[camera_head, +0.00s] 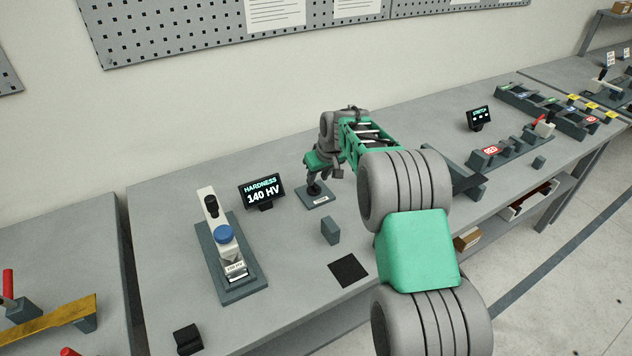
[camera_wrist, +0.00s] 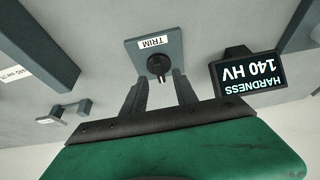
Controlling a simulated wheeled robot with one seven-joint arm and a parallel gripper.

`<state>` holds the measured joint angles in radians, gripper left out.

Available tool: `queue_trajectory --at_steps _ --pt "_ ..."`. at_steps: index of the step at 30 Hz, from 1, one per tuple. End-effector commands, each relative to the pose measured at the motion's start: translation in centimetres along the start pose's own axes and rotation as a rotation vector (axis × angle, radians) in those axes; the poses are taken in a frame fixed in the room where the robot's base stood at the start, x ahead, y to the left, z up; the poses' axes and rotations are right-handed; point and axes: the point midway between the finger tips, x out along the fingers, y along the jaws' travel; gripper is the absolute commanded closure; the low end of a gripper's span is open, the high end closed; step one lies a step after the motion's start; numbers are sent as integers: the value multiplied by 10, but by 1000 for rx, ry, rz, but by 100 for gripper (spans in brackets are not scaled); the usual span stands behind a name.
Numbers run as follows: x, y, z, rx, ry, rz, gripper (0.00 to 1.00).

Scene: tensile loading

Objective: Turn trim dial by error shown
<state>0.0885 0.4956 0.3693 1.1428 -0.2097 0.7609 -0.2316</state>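The trim dial is a dark round knob (camera_wrist: 160,65) on a blue-grey plate (camera_wrist: 133,56) labelled TRIM. In the head view the dial (camera_head: 314,189) sits on its plate (camera_head: 318,201), partly covered by my gripper (camera_head: 322,174). In the wrist view my gripper (camera_wrist: 161,82) is open, with its two dark fingers apart and the dial between and just beyond their tips. Contact with the dial cannot be told. A black display (camera_head: 262,192) reads HARDNESS 140 HV; it shows upside down in the wrist view (camera_wrist: 250,80).
A grey block (camera_head: 330,231) and a black square pad (camera_head: 348,271) lie in front of the dial. The bench (camera_head: 290,290) is clear around them.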

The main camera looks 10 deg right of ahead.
Motion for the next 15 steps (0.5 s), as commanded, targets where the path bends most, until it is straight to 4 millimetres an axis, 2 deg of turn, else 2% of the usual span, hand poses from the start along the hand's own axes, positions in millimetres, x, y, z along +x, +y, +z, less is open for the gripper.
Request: queue_trajectory --at_steps 3,7,15 --pt "22 0 0 1 -2 0 65" --pt "38 1 0 2 0 0 65" --pt "42 1 -1 2 2 2 65"
